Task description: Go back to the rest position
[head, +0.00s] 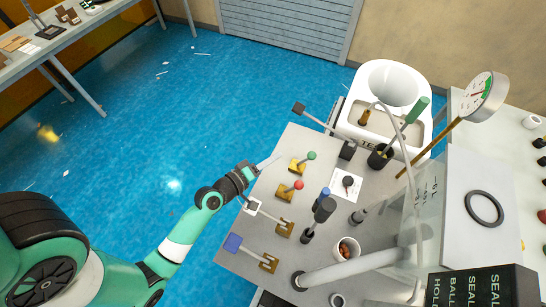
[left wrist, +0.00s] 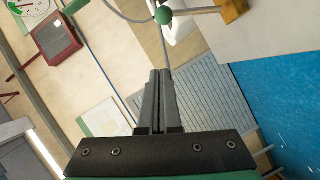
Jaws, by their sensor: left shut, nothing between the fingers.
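My left gripper (head: 262,168) is at the left edge of the grey workbench (head: 262,222), with its arm coming in from the lower left. Its fingers point up and to the right, left of the green-knobbed lever (head: 311,156). In the left wrist view the two dark fingers of the left gripper (left wrist: 160,72) lie together, with nothing between them. A green ball knob (left wrist: 163,15) shows beyond the fingertips there; I cannot tell how far off it is. My right gripper is in neither view.
The bench holds a red-knobbed lever (head: 298,185), a blue-ended lever (head: 233,243), a white cup (head: 347,249) and a clear panel (head: 425,210). Blue floor (head: 150,130) left of the bench is mostly open.

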